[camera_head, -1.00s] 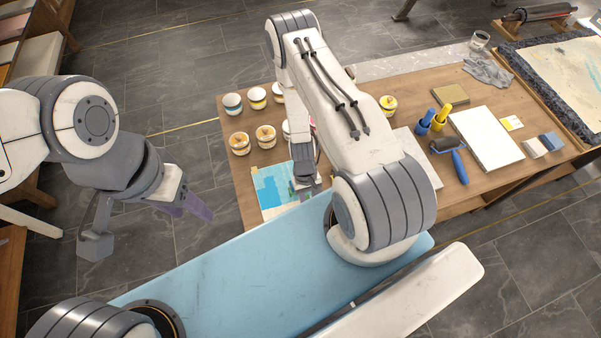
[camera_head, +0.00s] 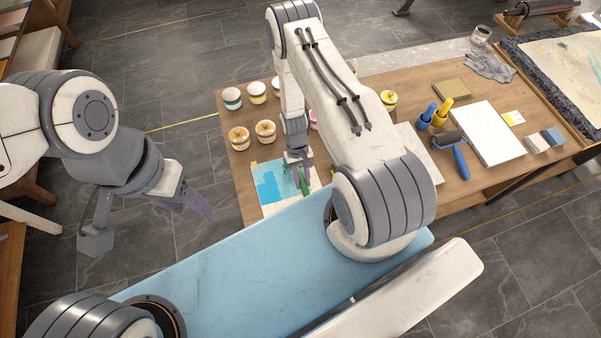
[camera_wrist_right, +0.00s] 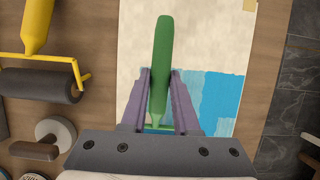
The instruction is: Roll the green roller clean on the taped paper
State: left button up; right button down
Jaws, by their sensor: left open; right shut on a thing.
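My right gripper (camera_head: 303,172) is shut on the green handle of the green roller (camera_wrist_right: 162,60), seen between its purple fingers (camera_wrist_right: 160,95) in the right wrist view. In the head view a bit of the green handle (camera_head: 305,183) shows under my wrist. The roller's drum is hidden. The pale paper (camera_wrist_right: 138,40) lies under the gripper, with light and darker blue paint patches (camera_wrist_right: 222,92) on it. A piece of tape (camera_wrist_right: 250,5) shows at one corner. In the head view the paper (camera_head: 273,208) is at the table's left front. My left gripper (camera_head: 196,203) is open and empty, off the table.
A roller with a yellow handle (camera_wrist_right: 38,25) lies left of the paper in the wrist view. Several paint pots (camera_head: 238,138) stand behind the paper. A blue-handled roller (camera_head: 461,163), a white slab (camera_head: 487,133) and blue and yellow bottles are farther right.

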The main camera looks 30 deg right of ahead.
aim_at(301, 178)
jog(key=shift+w+d+f+b, duration=0.1)
jog(key=shift+w+b, duration=0.2)
jog(key=shift+w, duration=0.2)
jog(key=shift+w+d+f+b, duration=0.1)
jog(key=shift+w+b, duration=0.2)
jog(key=shift+w, duration=0.15)
jog(key=shift+w+d+r, duration=0.1)
jog(key=shift+w, duration=0.2)
jog(key=shift+r, duration=0.1)
jog(key=shift+r+p, duration=0.9)
jog(key=shift+r, duration=0.6)
